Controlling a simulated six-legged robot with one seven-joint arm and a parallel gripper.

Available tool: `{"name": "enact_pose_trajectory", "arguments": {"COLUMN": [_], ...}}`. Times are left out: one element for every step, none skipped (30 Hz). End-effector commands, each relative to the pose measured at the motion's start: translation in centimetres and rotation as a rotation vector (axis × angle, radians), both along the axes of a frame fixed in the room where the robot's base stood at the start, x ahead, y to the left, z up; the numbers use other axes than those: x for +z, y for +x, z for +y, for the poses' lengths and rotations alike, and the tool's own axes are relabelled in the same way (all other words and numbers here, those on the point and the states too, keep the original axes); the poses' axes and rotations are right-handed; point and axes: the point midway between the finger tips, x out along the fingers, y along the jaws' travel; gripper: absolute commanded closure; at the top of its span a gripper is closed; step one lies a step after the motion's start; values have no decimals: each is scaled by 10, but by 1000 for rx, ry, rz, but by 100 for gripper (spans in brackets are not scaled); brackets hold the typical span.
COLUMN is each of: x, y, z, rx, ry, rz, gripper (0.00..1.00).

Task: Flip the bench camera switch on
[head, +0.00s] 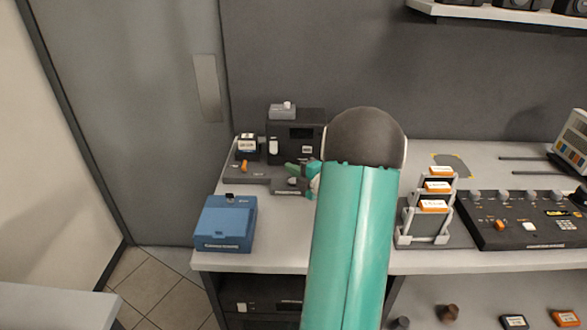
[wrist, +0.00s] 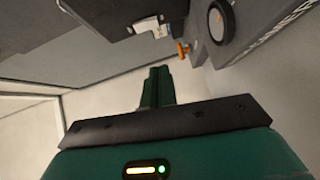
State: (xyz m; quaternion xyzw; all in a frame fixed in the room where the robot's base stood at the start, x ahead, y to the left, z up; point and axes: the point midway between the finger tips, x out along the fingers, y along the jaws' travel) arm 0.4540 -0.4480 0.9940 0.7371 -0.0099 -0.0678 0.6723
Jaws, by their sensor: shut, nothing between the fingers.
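A dark grey bench unit (head: 262,183) stands at the left end of the bench, with a taller black block (head: 296,142) behind its base. A small orange lever (head: 245,166) stands up from the left part of the base; it also shows in the wrist view (wrist: 182,49). Which switch is the camera's cannot be read. My gripper (head: 289,166) is shut and empty, over the unit to the right of the orange lever and apart from it. In the wrist view my closed green fingers (wrist: 158,72) are below the lever. My arm hides the unit's right side.
A blue box (head: 225,223) stands in front of the unit. A grey rack (head: 423,220) with orange-topped cards and a black control panel (head: 526,220) are to the right. A round knob (wrist: 221,20) is close to the lever. A wall rises behind the bench.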

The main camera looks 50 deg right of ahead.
Motion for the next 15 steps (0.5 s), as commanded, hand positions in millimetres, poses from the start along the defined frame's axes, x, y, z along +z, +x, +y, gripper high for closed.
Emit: {"name": "enact_pose_trajectory", "arguments": {"x": [-1, -1, -3, -3, -3, -4, -5, -5, -6, -7, -7, -8, -9, -9, -10], "y": [11, 17, 26, 32, 38, 47, 53, 59, 67, 73, 77, 80, 83, 86, 89], "z": [-1, -2, -2, -3, -4, -4, -5, -6, -7, -7, -10, -18, -21, -25, -29], "rx": [2, 1, 3, 3, 2, 2, 3, 3, 2, 2, 1, -2, -2, -2, -1], "ry": [-1, -1, 0, -1, -1, -1, -1, -1, -2, -1, -2, -1, -1, -2, -2], "rz": [0, 0, 0, 0, 0, 0, -1, 0, 0, 0, -1, -1, 0, 0, 0], "gripper": [100, 100, 100, 100, 100, 100, 100, 100, 100, 100, 100, 100, 100, 100, 100]}}
